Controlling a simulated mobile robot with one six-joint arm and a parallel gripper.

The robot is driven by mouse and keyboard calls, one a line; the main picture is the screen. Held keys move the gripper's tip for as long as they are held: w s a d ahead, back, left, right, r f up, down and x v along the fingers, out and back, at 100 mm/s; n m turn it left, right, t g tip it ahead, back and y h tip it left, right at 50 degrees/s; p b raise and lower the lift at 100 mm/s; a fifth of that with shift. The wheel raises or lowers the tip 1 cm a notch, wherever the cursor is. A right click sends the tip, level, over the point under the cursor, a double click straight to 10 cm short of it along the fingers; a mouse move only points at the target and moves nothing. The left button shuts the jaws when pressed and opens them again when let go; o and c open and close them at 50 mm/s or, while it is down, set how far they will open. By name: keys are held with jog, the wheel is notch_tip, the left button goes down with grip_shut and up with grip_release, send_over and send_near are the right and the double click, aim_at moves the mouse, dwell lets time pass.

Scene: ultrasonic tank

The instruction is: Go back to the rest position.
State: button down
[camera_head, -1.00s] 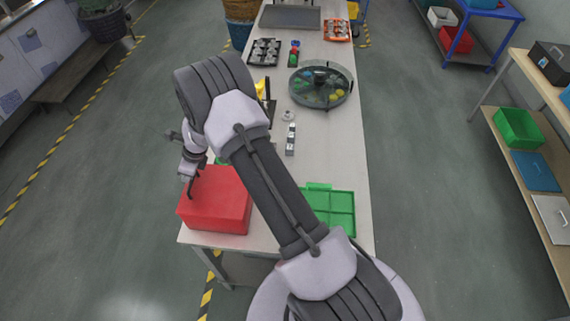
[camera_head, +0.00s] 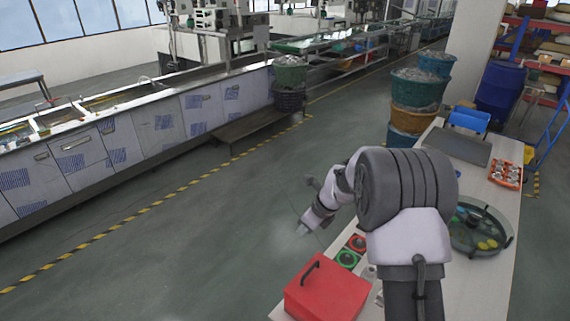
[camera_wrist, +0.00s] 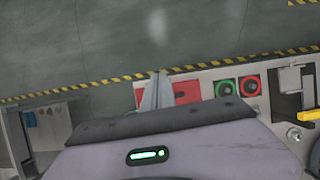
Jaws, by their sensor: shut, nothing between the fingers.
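My gripper (camera_head: 304,228) is at the left end of my raised arm in the head view, small and partly blurred. In the wrist view the fingers (camera_wrist: 155,92) are together with nothing between them. The gripper hangs over the left side of the table, above and behind the red box (camera_head: 328,290), apart from it. The red box has a dark handle on its lid; a part of it shows behind the fingers in the wrist view (camera_wrist: 187,92).
A green round-holed piece (camera_head: 347,259) and a red one (camera_head: 357,243) sit beyond the box. A round tray (camera_head: 478,232) stands to the right. Stacked bins (camera_head: 412,120) are past the table. The floor (camera_head: 190,235) to the left is clear.

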jog(key=s+a+n+t+b, duration=0.1)
jog(key=s+a+n+b, duration=0.1)
jog(key=s+n+b, duration=1.55)
jog(key=s+f+n+b, duration=0.2)
jog(key=s+f+b, duration=0.3)
jog(key=s+b, duration=0.2)
jog(key=s+d+f+n+t+h+b, duration=0.1)
jog(key=s+f+b, duration=0.4)
jog(key=s, duration=0.7)
jog(key=shift+d+n+h+b, duration=0.2)
jog(key=shift+n+h+b, duration=0.1)
jog(key=shift+n+b, duration=0.6)
